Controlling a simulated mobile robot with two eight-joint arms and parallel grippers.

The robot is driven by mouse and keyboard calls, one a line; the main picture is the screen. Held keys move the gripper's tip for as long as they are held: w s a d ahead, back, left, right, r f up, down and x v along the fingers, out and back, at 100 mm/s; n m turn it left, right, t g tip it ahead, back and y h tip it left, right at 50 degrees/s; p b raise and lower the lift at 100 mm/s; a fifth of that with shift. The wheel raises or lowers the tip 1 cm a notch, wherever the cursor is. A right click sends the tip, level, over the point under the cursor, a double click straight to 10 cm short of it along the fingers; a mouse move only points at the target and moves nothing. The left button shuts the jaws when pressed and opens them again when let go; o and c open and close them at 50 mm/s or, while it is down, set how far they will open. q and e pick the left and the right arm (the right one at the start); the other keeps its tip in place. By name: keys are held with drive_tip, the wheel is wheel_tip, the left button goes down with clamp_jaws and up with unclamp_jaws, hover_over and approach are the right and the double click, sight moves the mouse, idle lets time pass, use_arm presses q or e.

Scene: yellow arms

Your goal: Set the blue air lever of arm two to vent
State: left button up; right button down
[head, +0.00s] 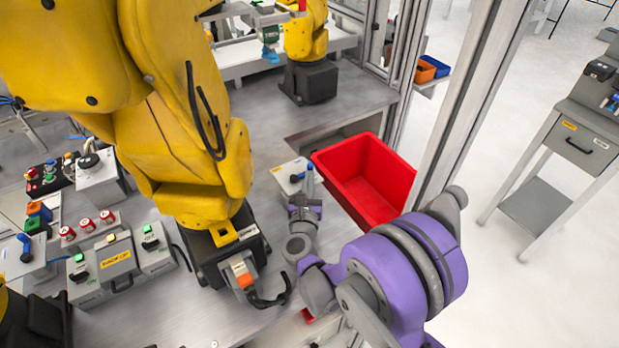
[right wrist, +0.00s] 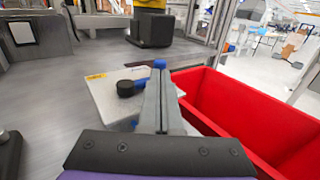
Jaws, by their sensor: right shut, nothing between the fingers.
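A pale panel with a yellow label (right wrist: 96,76) stands beside the red bin; its white top also shows in the head view (head: 284,170). On it is a round black hub (right wrist: 126,88) with a blue lever (right wrist: 140,84) running right behind my fingers. A bit of blue shows at my fingertips; I cannot tell if it belongs to the lever. My right gripper (head: 309,172) is shut and empty, its fingers (right wrist: 160,78) close beside the hub. Contact with the lever cannot be told. Another blue lever (head: 25,243) is on a panel at the far left. My left gripper is not in view.
The red bin (head: 363,178) is just right of the panel. A large yellow arm (head: 190,140) stands left of my gripper, with a smaller one (head: 305,35) at the back. Grey button boxes (head: 117,260) stand at left. Bare metal table (head: 262,110) lies behind the panel.

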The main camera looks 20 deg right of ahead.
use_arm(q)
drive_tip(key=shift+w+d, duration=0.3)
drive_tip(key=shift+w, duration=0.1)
use_arm(e)
drive_tip(key=shift+w+d, duration=0.2)
drive_tip(key=shift+w, duration=0.15)
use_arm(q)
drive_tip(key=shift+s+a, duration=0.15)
use_arm(e)
drive_tip(key=shift+s+a+r, duration=0.1)
drive_tip(key=shift+s, duration=0.05)
